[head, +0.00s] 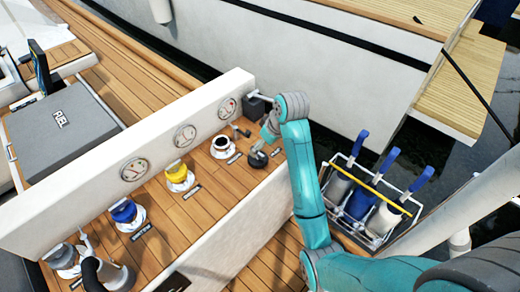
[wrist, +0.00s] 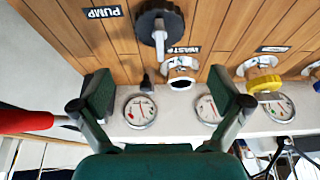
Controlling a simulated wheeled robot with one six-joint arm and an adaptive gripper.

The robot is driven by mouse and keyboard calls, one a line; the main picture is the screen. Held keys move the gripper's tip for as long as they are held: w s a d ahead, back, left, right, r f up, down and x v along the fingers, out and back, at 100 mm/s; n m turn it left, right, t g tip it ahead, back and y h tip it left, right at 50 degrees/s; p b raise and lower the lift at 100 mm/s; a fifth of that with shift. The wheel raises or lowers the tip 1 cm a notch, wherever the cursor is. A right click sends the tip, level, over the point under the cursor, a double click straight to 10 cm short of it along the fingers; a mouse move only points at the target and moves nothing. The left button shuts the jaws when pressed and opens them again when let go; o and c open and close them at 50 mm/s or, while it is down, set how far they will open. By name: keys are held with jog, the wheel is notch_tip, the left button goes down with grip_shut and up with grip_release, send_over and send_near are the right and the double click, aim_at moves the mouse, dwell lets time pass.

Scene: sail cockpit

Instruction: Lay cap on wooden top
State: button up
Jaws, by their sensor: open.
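A black round cap (wrist: 160,20) with a grey lever lies on the wooden top (wrist: 225,25), between the PUMP and WASTE labels, in the wrist view. In the head view a dark shape by my wrist (head: 258,158) appears to be this cap. The cap is apart from both fingers. The fingers are hard to make out in the head view.
A yellow cap (head: 179,170) and a blue cap (head: 124,211) sit on white fittings farther left. A white panel with gauges (head: 185,134) stands behind the row. A rack of blue-handled tools (head: 362,205) is at the right. A red handle (wrist: 25,121) shows left of my gripper.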

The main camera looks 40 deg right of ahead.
jog(key=shift+v, duration=0.9)
jog(key=s+a+f, duration=0.1)
jog(key=a+f, duration=0.1)
jog(key=f, duration=0.1)
jog(key=s+a+f+t, duration=0.1)
jog(key=a+f, duration=0.2)
jog(key=f, duration=0.1)
jog(key=s+a+f+t, duration=0.1)
jog(key=s+a+f, duration=0.1)
jog(key=a+f, duration=0.1)
jog(key=shift+a+f+m+h, duration=0.15)
jog(key=shift+f+m+h, duration=0.1)
jog(key=shift+m+h, duration=0.15)
jog(key=shift+t, duration=0.5)
jog(key=s+a+f, duration=0.2)
jog(key=s+a, duration=0.1)
jog(key=shift+s+a+f, duration=0.1)
jog(key=shift+a+f, duration=0.05)
jog(key=shift+f, duration=0.2)
jog(key=s+a+r+t, duration=0.1)
jog(key=s+a+t, duration=0.1)
jog(key=s+a, duration=0.5)
jog(key=s+a+r+t, duration=0.1)
jog(key=s+a+t, duration=0.1)
jog(key=s, duration=0.8)
jog(key=s+a+r+t, duration=0.3)
jog(key=s+r, duration=0.8)
jog(key=s, duration=0.1)
jog(key=shift+y, duration=0.3)
